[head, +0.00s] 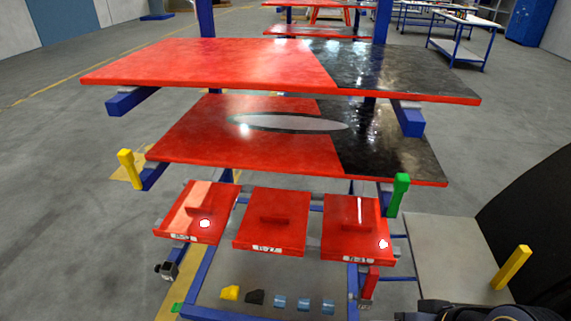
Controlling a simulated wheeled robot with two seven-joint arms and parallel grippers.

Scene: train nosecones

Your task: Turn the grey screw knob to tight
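I cannot pick out a grey screw knob with certainty. Small whitish round spots show on the left red panel (204,223) and on the right red panel (383,244), and either could be a knob or a marker. A small dark and grey fitting (168,270) sits at the rack's lower left, too small to make out. Neither of my grippers is in view; only a dark part, likely of my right arm, shows at the bottom right edge.
Several small parts lie on the grey lower shelf (270,275). Open floor lies left.

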